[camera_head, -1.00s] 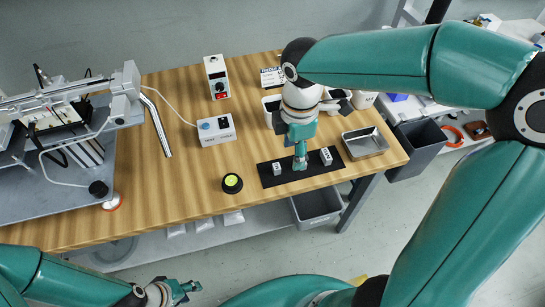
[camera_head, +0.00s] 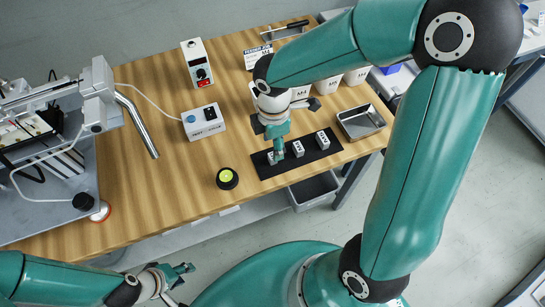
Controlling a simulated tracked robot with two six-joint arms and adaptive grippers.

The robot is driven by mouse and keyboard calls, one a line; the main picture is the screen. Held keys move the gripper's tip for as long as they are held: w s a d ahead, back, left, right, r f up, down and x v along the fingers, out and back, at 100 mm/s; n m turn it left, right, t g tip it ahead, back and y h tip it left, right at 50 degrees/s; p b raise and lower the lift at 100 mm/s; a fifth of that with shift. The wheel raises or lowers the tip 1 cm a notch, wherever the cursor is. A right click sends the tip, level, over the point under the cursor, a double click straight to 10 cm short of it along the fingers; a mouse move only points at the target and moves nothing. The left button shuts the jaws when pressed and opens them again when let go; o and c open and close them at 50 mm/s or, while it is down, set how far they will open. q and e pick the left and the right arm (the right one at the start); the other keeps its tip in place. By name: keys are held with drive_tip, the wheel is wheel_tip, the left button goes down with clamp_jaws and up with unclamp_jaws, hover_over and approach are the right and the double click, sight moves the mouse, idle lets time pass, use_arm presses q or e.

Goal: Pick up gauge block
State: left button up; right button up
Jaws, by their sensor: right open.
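Three small pale gauge blocks stand in a row on a black mat (camera_head: 264,173) near the table's front edge. The middle block (camera_head: 298,149) and the right block (camera_head: 322,139) are in plain view. The left block (camera_head: 271,159) is partly hidden by my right gripper (camera_head: 277,155), which points down at it with open fingers. I cannot tell whether the fingers touch that block. My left gripper (camera_head: 181,281) is in front of the table, low in the picture, with its fingers apart and empty.
A black and yellow-green round item (camera_head: 227,178) sits left of the mat. A metal tray (camera_head: 361,122) lies to its right. A test-cell box (camera_head: 203,122) and white bins (camera_head: 355,76) stand behind. A gantry device (camera_head: 60,120) is at the left.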

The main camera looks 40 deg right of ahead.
drive_tip(key=shift+w+a+f, duration=0.1)
drive_tip(key=shift+f, duration=3.1)
clamp_jaws()
